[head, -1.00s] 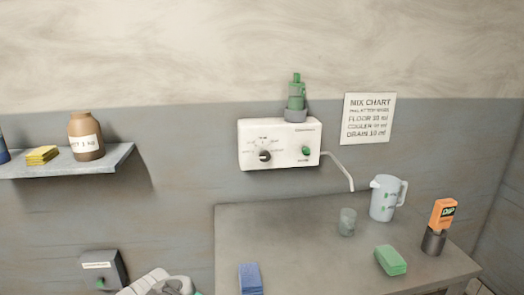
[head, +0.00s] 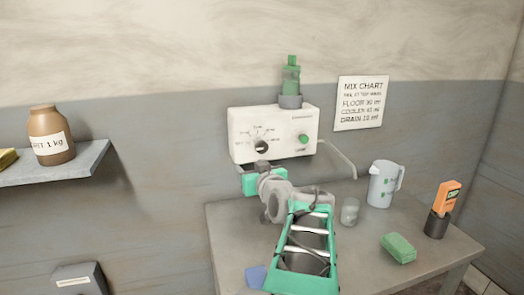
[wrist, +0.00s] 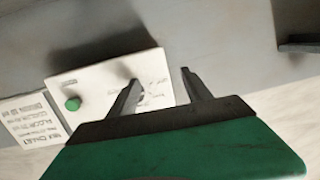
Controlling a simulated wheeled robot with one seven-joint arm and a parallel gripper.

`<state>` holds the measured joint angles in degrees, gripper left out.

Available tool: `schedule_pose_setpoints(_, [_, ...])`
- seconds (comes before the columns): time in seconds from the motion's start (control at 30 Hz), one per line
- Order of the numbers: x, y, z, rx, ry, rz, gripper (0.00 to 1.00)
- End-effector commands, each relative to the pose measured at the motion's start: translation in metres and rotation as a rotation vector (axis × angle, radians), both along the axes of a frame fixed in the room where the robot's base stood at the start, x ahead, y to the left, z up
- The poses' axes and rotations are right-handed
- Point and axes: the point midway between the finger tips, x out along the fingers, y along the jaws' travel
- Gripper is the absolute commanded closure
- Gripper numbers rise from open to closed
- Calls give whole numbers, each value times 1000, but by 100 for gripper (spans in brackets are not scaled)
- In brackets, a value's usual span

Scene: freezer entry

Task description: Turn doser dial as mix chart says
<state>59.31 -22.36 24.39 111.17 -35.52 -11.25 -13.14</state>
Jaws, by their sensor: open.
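The white doser box (head: 290,122) is on the wall, with a black dial (head: 260,147) at its lower left and a green button (head: 303,139) at its right. Small marks ring the dial; the exact setting is unclear. The mix chart (head: 361,103) hangs to the right, with floor, cooler and drain lines; its figures are blurred. My gripper (wrist: 161,78) is open and empty in front of the doser, just below the dial in the head view. In the wrist view the doser (wrist: 100,75) appears turned over, and one finger covers part of the dial area.
A green bottle (head: 291,77) stands on the doser. The table (head: 236,229) holds a jug (head: 381,184), a glass (head: 350,211), a green sponge (head: 398,248) and an orange meter (head: 446,198) in a dark holder. A shelf (head: 84,165) with a brown jar (head: 51,136) is at left.

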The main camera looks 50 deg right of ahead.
Motion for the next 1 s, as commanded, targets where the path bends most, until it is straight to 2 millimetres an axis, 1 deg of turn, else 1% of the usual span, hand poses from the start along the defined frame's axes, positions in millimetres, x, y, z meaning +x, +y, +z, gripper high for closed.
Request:
schedule_pose_setpoints(0.03, [-14,-25,10,-25,-51,-42,42])
schedule_pose_setpoints(0.1, [-25,-42,24,-52,-100,-71,42])
schedule_pose_setpoints(0.13, [-27,-47,27,-58,-112,-77,42])
schedule_pose_setpoints(0.17, [-27,-49,29,-62,-119,-80,42])
schedule_pose_setpoints(0.23, [-21,-54,32,-64,-122,-81,42])
schedule_pose_setpoints(0.5, [24,-77,32,-63,-119,-80,42])
schedule_pose_setpoints(0.6, [35,-82,32,-64,-121,-80,42])
schedule_pose_setpoints(0.7, [38,-85,30,-64,-120,-82,42])
schedule_pose_setpoints(0.87, [38,-85,30,-64,-120,-83,42])
schedule_pose_setpoints(0.9, [38,-85,30,-64,-120,-82,43])
schedule_pose_setpoints(1.0, [38,-85,30,-64,-120,-82,51])
